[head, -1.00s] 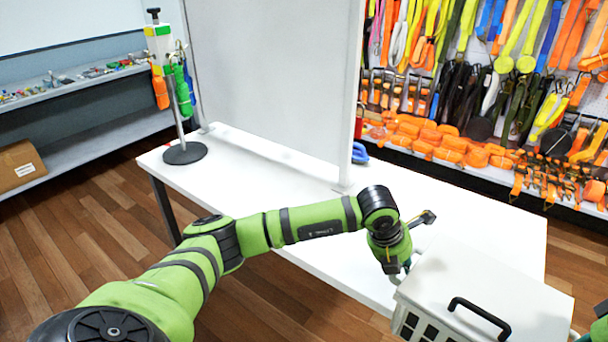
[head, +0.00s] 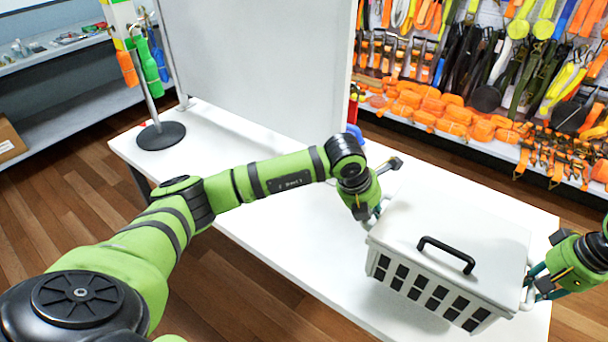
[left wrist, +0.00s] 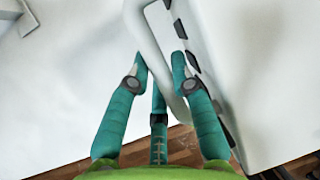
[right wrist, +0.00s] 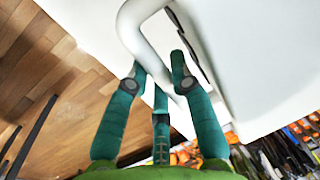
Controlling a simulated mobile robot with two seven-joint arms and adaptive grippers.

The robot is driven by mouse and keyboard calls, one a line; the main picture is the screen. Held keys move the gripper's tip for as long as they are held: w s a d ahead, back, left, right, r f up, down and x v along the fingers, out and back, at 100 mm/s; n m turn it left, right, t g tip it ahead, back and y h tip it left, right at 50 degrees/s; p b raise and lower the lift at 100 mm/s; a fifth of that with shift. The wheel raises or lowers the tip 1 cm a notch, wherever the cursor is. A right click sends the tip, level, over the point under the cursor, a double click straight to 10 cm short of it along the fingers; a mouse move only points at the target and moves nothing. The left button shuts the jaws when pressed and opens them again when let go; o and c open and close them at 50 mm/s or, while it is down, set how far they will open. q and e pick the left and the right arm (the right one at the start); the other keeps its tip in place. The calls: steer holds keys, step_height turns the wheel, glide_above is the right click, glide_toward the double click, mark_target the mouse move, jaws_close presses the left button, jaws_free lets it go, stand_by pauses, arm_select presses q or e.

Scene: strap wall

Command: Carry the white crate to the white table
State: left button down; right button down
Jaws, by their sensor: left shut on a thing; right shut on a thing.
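The white crate (head: 450,228), with a closed lid, a black lid handle (head: 446,255) and dark slots in its side, is at the lower right of the head view. My left gripper (head: 368,220) is shut on the white handle at its left end; the left wrist view shows this handle (left wrist: 146,32) between the fingers. My right gripper (head: 530,288) is shut on the handle at the right end, which shows in the right wrist view (right wrist: 131,28). The crate is over the white table (head: 290,235). I cannot tell whether its bottom touches the top.
A tall white panel (head: 262,65) stands on the table. A stand with a round black base (head: 161,135) is at its left end. Behind is a wall of straps (head: 490,60) with orange rolls. A grey shelf (head: 70,100) is at the left. The table's middle is clear.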

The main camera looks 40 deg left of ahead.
arm_select(q)
steer(key=shift+r, duration=0.1)
arm_select(e)
steer(key=shift+d, duration=0.2)
arm_select(q)
steer(key=shift+a, duration=0.1)
